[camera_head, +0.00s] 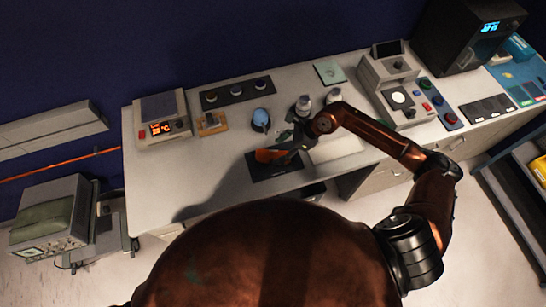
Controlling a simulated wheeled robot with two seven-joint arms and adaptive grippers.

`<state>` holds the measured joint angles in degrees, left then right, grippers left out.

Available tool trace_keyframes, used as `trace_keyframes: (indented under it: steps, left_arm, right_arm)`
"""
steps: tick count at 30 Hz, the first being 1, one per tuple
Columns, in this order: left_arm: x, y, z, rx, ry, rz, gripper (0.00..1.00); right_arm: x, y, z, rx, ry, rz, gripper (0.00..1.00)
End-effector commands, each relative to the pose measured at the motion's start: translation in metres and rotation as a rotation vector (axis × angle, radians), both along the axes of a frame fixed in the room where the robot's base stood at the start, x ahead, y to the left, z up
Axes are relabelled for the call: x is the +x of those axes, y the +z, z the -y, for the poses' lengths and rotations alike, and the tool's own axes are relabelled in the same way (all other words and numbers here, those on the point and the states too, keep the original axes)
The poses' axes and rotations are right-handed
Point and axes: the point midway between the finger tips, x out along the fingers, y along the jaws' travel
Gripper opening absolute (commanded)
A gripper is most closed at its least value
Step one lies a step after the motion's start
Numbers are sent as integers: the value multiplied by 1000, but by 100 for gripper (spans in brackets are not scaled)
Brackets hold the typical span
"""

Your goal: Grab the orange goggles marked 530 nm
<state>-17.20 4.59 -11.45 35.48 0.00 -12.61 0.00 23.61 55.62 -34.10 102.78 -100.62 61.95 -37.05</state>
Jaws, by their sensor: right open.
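The orange goggles (268,156) lie on a dark mat (278,172) near the front edge of the bench. Any 530 nm mark is too small to read. My right arm reaches in from the right, and my right gripper (286,147) is open just above and to the right of the goggles. It partly covers their right end. I cannot tell whether the fingers touch them. My left gripper is not in view.
A blue round item (261,118) and white bottles (303,105) stand just behind the gripper. A black strip with knobs (236,93) and a heater-like device (161,122) stand farther left. The bench (195,170) is clear left of the mat.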

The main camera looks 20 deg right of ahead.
Motion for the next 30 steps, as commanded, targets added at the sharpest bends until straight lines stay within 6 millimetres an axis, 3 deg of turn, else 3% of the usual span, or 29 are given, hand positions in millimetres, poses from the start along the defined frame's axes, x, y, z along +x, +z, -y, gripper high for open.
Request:
trace_keyframes:
  steps: [4, 21, 30]
  left_arm:
    - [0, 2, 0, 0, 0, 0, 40]
    - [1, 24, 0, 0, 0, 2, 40]
    - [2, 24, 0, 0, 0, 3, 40]
  right_arm:
    - [2, -13, 16, -76, 20, -6, 60]
    - [20, -68, -19, -73, 21, -7, 60]
    - [20, -73, -20, -74, 19, -6, 60]
